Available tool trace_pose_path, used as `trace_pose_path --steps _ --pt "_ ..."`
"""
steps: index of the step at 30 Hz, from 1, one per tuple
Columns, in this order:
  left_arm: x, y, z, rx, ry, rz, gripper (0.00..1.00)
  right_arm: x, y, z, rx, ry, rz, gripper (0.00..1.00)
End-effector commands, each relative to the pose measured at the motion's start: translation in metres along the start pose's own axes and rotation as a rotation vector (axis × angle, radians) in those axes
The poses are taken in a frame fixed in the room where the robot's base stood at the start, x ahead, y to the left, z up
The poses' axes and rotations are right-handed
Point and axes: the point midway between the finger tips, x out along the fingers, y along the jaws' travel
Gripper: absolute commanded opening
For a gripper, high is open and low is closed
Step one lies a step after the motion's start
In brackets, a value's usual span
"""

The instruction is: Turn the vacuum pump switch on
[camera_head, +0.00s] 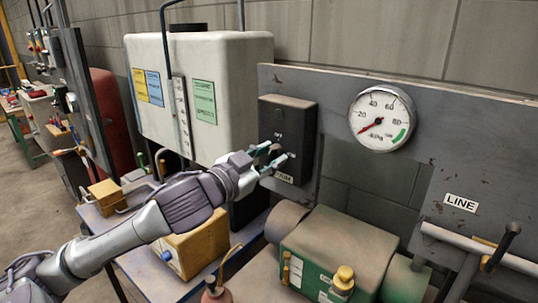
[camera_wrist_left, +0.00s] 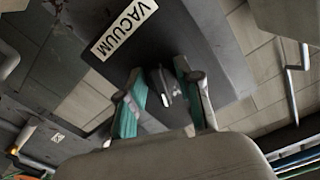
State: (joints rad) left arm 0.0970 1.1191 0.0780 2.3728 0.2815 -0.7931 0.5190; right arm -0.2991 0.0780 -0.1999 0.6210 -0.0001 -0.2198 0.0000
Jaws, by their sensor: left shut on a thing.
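The vacuum pump switch is a dark box (camera_head: 300,112) on the grey panel, with an off mark above its knob and a label at its lower edge. My left gripper (camera_head: 272,158) reaches it from the left, its fingers around the knob. In the left wrist view the VACUUM label (camera_wrist_left: 124,29) is upside down on the dark box. The dark knob with a pale pointer (camera_wrist_left: 165,86) sits between the teal-padded fingers of my left gripper (camera_wrist_left: 160,78), which is shut on it. In the head view the fingers hide most of the knob. My right gripper is out of view.
A round gauge (camera_head: 381,117) is on the panel to the right, its red needle near the low end. A green pump (camera_head: 338,252) stands below. A LINE label (camera_head: 461,203) and pipe are at right. A white cabinet (camera_head: 225,75) is behind my left arm.

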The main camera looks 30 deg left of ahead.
Motion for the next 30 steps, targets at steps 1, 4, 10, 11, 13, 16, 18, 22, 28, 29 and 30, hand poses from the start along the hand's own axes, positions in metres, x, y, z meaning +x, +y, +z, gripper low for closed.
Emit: trace_pose_path --steps 1,4,10,11,13,16,18,22,28,29,30 --pt "0.000 -0.001 0.000 0.045 -0.004 0.000 0.00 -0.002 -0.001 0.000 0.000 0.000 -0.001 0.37" --pt "0.000 -0.001 0.000 0.141 -0.004 0.000 0.00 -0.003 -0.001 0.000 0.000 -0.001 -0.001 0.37" --pt "0.000 -0.002 0.000 0.331 -0.002 0.000 0.00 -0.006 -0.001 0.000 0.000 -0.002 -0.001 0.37" --pt "0.000 -0.002 0.000 0.361 -0.002 0.000 0.00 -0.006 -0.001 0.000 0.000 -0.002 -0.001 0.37" --pt "0.000 -0.002 0.000 0.426 -0.003 0.000 0.00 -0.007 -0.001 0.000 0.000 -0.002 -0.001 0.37" --pt "0.000 -0.003 0.000 0.522 -0.003 0.000 0.00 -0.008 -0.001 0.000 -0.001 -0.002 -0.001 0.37" --pt "0.000 -0.003 0.000 0.589 -0.003 0.001 0.00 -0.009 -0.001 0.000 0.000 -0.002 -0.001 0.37" --pt "0.000 -0.003 -0.001 0.711 -0.002 0.001 0.00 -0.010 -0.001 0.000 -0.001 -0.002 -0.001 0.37" --pt "0.000 -0.004 -0.001 0.888 -0.002 0.000 0.00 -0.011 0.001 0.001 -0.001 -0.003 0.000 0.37" --pt "0.000 -0.004 -0.001 0.910 -0.002 0.000 0.00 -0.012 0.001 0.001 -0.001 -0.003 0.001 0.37" --pt "0.000 -0.004 -0.001 0.941 -0.002 0.000 0.00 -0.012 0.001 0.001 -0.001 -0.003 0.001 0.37"
